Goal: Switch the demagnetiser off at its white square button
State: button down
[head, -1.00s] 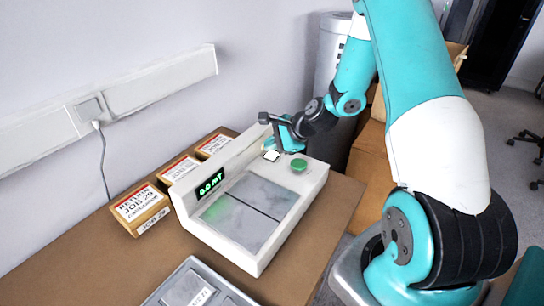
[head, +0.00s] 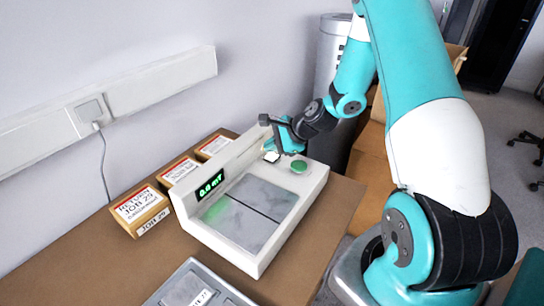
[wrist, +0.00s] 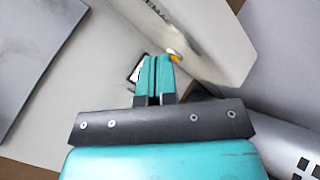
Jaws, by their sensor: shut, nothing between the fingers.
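The demagnetiser (head: 258,255) is a pale box with two grey plates on top and a lit green display (head: 210,186) on its raised back; the reading looks like 0.0 mT. Its white square button (head: 271,157) sits at the back right end, beside a round green button (head: 299,166). My gripper (head: 272,149) is shut and empty, close over the white button. In the wrist view, the shut teal fingertips (wrist: 157,58) partly cover the dark-edged white button (wrist: 134,74). I cannot tell whether they touch it. A small orange spot (wrist: 174,56) shows beside the fingertips.
A grey tray (head: 196,290) lies in front. A wall trunking with a socket (head: 92,110) and a cable is at left. A grey cylinder (head: 325,80) stands behind my arm.

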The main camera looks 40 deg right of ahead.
jog(key=shift+f, duration=0.1)
dwell(0.7)
jog(key=shift+f, duration=0.35)
jog(key=shift+f+b, duration=0.4)
dwell(0.6)
jog(key=shift+r, duration=0.1)
jog(key=shift+r+p, duration=0.75)
jog(key=shift+p, duration=0.05)
notch_tip(320, 180, up, 5)
jog(key=p, duration=0.4)
jog(key=shift+p, duration=0.35)
dwell(0.4)
